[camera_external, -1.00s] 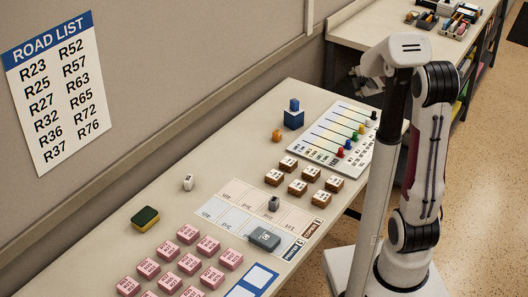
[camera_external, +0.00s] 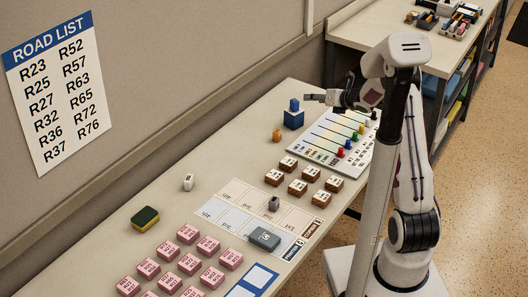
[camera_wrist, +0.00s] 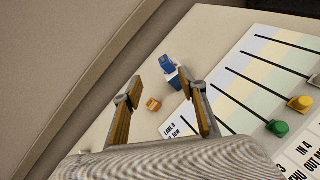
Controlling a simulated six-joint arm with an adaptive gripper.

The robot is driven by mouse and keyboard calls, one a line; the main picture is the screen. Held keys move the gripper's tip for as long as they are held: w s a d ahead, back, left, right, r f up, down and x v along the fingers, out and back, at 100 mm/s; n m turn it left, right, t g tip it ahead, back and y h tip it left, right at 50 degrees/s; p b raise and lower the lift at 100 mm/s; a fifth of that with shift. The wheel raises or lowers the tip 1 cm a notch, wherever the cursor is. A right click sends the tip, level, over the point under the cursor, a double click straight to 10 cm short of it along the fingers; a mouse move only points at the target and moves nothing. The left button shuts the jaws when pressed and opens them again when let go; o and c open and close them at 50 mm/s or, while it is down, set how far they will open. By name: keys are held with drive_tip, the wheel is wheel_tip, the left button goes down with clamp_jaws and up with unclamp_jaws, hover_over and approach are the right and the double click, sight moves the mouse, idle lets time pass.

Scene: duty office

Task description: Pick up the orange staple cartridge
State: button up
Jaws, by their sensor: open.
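The orange staple cartridge (camera_external: 277,135) is a small block lying on the table, just in front of a dark blue block (camera_external: 293,119) with a smaller blue piece on top. In the wrist view the orange cartridge (camera_wrist: 153,104) appears between the two fingers, and the blue block (camera_wrist: 170,70) is beyond it. My gripper (camera_external: 312,98) is open and empty, above the table near the blue block, up and to the right of the cartridge. Its spread fingers (camera_wrist: 160,80) also show in the wrist view. Nothing covers the cartridge.
A lane board (camera_external: 325,135) with coloured pegs lies right of the cartridge. The wall runs along the left. The table left of the cartridge is clear.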

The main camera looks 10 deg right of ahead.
sight(280, 134)
drive_tip(key=a+f+n+g+y, duration=0.1)
drive_tip(key=a+f+n, duration=0.1)
drive_tip(key=f+n, duration=0.1)
drive_tip(key=s+a+f+n+y, duration=0.1)
drive_tip(key=a+f+n+y, duration=0.1)
drive_tip(key=f, duration=0.3)
drive_tip(key=a+f+n+g+y, duration=0.1)
drive_tip(key=a+f+n, duration=0.2)
drive_tip(key=f+n, duration=0.1)
drive_tip(key=shift+s+f+g+y, duration=0.2)
drive_tip(key=shift+f+g+y, duration=0.1)
drive_tip(key=shift+f, duration=0.25)
drive_tip(key=shift+s+a+f+n, duration=0.2)
drive_tip(key=shift+a+f+n, duration=0.1)
drive_tip(key=shift+f+n, duration=0.15)
drive_tip(key=shift+x, duration=1.25)
drive_tip(key=shift+a, duration=0.15)
drive_tip(key=shift+r+x, duration=0.15)
drive_tip(key=shift+x, duration=1.1)
drive_tip(key=shift+r+x, duration=0.15)
drive_tip(key=shift+x, duration=1.1)
drive_tip(key=shift+w+a, duration=0.1)
drive_tip(key=c, duration=1.1)
